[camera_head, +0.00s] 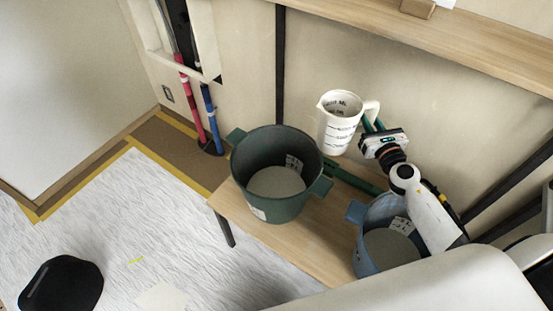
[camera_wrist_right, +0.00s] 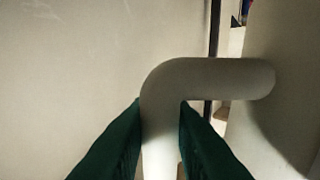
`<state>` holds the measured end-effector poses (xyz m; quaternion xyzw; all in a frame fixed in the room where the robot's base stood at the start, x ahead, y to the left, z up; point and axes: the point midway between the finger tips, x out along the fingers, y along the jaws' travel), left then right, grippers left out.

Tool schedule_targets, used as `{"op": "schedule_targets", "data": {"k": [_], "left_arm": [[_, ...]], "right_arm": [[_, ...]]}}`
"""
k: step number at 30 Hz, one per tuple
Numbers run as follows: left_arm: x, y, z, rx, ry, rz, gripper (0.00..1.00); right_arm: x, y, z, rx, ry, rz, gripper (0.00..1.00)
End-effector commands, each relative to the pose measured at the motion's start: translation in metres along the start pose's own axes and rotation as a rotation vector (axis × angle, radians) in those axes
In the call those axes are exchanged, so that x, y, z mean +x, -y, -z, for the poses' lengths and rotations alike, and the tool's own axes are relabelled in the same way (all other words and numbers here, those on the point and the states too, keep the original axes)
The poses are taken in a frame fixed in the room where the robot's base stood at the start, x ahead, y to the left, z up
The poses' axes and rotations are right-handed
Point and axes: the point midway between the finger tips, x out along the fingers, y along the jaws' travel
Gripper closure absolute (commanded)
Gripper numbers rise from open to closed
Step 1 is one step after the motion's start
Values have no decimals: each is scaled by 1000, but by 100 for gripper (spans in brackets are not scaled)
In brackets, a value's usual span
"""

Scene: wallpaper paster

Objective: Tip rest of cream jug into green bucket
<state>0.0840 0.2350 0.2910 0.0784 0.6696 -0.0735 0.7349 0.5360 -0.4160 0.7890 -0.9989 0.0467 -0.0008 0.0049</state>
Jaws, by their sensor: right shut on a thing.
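The cream jug (camera_head: 338,122) has measuring marks on its side and is held up in the air, nearly upright, behind and to the right of the green bucket. My right gripper (camera_head: 372,122) is shut on its handle; in the right wrist view the handle (camera_wrist_right: 160,110) runs between the two dark green fingers (camera_wrist_right: 160,140). The jug's contents cannot be seen. The green bucket (camera_head: 266,210) stands on the wooden table (camera_head: 300,245), with pale grey material (camera_head: 276,182) inside. My left gripper is not in view.
A blue bucket (camera_head: 362,245) with grey content stands right of the green one, partly behind my right arm. A green bar-like thing (camera_head: 350,178) lies behind the green bucket. A wooden shelf (camera_head: 460,50) runs above. Pink and blue poles (camera_head: 208,115) stand at the left wall.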

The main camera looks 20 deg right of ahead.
Motion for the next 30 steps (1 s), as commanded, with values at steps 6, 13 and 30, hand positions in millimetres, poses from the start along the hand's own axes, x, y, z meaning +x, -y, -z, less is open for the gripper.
{"op": "schedule_targets", "data": {"k": [6, 13, 30], "left_arm": [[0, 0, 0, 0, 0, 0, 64], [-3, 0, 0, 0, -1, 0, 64], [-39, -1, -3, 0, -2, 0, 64]], "right_arm": [[0, 0, 0, 0, 0, 0, 100], [0, 0, 3, -1, 0, 0, 100], [0, 1, 40, 0, 0, 0, 100]]}}
